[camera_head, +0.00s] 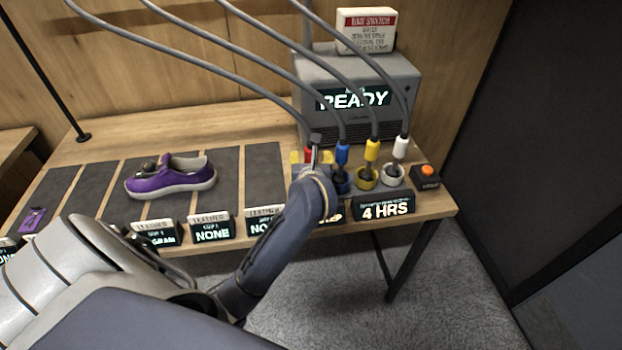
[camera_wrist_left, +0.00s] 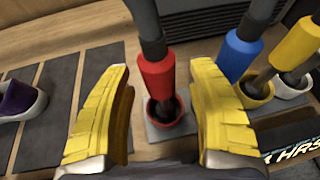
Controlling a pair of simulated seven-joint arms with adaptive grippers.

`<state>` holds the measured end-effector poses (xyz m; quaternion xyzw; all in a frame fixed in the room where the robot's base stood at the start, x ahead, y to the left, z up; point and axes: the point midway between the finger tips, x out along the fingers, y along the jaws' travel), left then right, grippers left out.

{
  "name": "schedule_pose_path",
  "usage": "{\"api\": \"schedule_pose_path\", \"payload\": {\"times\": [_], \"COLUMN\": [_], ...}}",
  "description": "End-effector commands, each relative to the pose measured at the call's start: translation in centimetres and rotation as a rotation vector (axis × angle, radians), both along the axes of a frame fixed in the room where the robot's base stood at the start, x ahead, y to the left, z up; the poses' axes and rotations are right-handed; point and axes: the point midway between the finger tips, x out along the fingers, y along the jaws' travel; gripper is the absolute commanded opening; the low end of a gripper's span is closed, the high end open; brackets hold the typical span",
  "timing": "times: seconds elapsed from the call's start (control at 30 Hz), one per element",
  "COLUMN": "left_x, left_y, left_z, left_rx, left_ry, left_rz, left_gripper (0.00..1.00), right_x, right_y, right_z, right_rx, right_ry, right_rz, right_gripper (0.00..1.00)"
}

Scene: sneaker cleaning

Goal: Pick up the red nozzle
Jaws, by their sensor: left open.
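The red nozzle (camera_wrist_left: 158,78) stands upright on its hose in a small red-rimmed cup (camera_wrist_left: 167,116) in the left wrist view. In the head view only a bit of the red nozzle (camera_head: 309,155) shows behind my left gripper (camera_head: 311,160). In the left wrist view my left gripper (camera_wrist_left: 163,105) is open, with one yellow ribbed finger to each side of the red nozzle. The nozzle stands between the fingers, apart from both as far as this view shows. My right gripper is not in view.
Blue (camera_head: 342,155), yellow (camera_head: 372,150) and white (camera_head: 400,146) nozzles stand in cups close to the right. A grey machine (camera_head: 400,75) reading READY is behind. A button box (camera_head: 426,177) and a 4 HRS sign (camera_head: 384,206) are at right. A purple sneaker (camera_head: 170,180) lies left on dark mats.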

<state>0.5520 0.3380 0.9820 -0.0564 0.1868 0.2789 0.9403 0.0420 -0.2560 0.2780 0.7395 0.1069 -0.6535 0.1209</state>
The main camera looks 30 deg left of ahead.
Motion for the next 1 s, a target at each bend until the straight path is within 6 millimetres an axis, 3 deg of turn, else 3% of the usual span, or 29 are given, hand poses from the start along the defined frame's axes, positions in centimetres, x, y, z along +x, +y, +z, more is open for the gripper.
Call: {"api": "schedule_pose_path", "payload": {"times": [0.4,0.9,1.0], "left_x": [0.64,0.61,0.62], "left_y": [0.44,0.42,0.43], "left_z": [-0.31,-0.32,-0.33], "left_rx": [-0.001,-0.001,-0.001], "left_ry": [-0.001,-0.001,-0.001], "left_rz": [0.0,0.0,0.0], "left_gripper": [0.58,0.0,0.0], "right_x": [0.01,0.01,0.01], "right_y": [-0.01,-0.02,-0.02], "right_z": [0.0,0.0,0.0], "right_rx": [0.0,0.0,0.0], "right_ry": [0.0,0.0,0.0], "right_rz": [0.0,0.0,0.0], "right_gripper": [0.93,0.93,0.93]}}
